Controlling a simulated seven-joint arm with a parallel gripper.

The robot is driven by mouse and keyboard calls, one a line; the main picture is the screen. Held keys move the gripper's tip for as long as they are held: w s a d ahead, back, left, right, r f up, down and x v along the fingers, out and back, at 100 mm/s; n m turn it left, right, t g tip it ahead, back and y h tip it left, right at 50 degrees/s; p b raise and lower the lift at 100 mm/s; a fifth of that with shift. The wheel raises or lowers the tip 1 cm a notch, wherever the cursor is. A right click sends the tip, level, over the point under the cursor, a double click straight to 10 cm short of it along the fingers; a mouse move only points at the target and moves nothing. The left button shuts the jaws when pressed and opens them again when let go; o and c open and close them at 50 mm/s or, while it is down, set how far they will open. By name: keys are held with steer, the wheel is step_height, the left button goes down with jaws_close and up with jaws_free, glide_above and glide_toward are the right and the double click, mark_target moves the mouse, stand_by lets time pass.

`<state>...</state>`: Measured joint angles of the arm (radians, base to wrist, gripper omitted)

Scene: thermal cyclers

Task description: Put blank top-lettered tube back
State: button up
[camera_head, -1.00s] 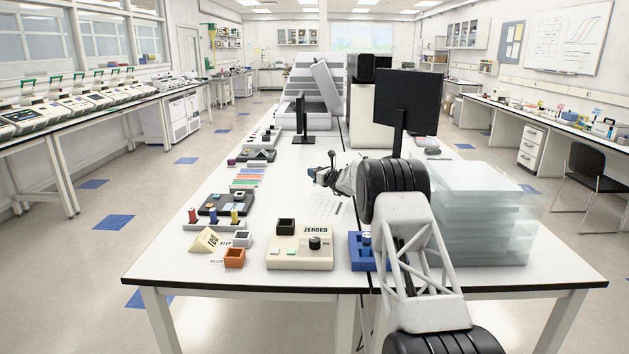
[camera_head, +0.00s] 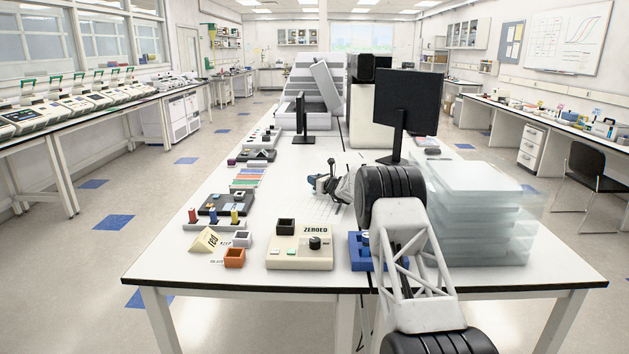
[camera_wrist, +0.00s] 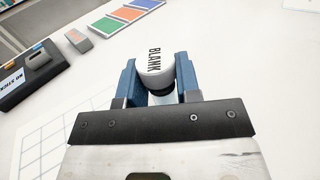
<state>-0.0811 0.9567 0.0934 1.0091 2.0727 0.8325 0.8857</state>
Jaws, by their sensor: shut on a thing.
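A white tube cap lettered BLANK (camera_wrist: 157,62) sits between the two blue fingers of my gripper (camera_wrist: 158,80) in the wrist view. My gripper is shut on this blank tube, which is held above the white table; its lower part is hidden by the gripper. In the head view my gripper (camera_head: 322,183) is over the middle of the table, beyond the beige box lettered ZEROED (camera_head: 300,248). The tube is too small to make out there. A small rack with red, blue and yellow tubes (camera_head: 215,222) stands at the left of the table.
An orange open box (camera_head: 234,258) and a tent card (camera_head: 205,240) stand at the front left. A blue block (camera_head: 358,252) is beside the beige box. Clear stacked bins (camera_head: 475,215) and a monitor (camera_head: 408,100) stand right. A dark tray (camera_wrist: 30,75) and coloured cards (camera_wrist: 125,18) lie near my gripper.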

stand_by(0.3)
steer(key=o, duration=1)
steer(key=shift+f, duration=0.15)
steer(key=shift+c, duration=0.2)
steer(key=shift+r, duration=0.2)
steer(key=shift+v, duration=6)
